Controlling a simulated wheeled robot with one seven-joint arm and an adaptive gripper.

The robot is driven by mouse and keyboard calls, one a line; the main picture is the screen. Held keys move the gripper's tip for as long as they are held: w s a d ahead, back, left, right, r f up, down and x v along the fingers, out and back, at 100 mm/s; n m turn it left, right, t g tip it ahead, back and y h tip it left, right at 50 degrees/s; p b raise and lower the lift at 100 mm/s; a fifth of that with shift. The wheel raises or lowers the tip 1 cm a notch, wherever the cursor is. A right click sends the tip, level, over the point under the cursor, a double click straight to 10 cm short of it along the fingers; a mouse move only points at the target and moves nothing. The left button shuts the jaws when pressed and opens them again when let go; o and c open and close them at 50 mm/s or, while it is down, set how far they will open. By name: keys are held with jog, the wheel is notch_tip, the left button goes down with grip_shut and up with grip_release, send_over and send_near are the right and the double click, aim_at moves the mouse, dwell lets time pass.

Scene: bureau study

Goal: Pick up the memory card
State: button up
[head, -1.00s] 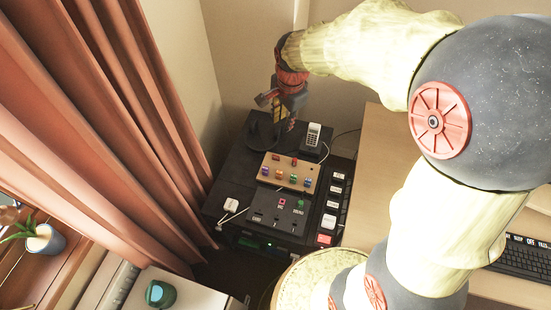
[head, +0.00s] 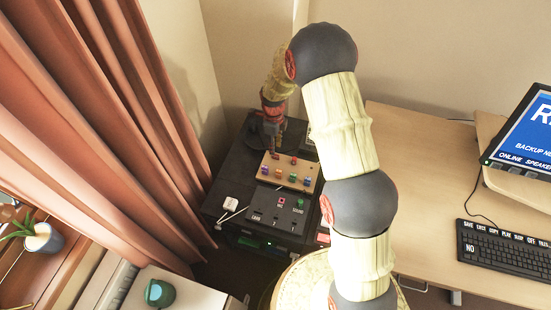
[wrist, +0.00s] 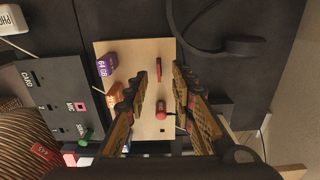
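A tan board (wrist: 133,58) lies on a black cabinet top and also shows in the head view (head: 284,167). It bears several small coloured pieces: a purple block marked 64 GB (wrist: 106,65), an orange block (wrist: 114,94), a thin red piece (wrist: 159,68) and a red rounded piece (wrist: 161,109). I cannot tell for sure which is the memory card. My gripper (wrist: 160,92) is open and empty above the board, the two red pieces showing between its fingers. It also shows in the head view (head: 272,134). The fingers partly hide the board.
A black panel (wrist: 50,85) with slots labelled CARD, MIC and SOUND adjoins the board. A white block (head: 231,203) lies left of it. A black ring-shaped item (wrist: 245,46) lies behind the board. A curtain (head: 120,110) hangs left; a desk with a keyboard (head: 505,247) stands right.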

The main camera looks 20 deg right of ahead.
aim_at(276, 158)
jog(key=f, duration=0.2)
jog(key=f+b, duration=0.2)
jog(key=f, duration=0.1)
jog(key=shift+s+d+f, duration=0.25)
jog(key=shift+f, duration=0.1)
jog(key=shift+c, duration=1.3)
jog(key=c, duration=0.4)
jog(key=shift+r, duration=0.1)
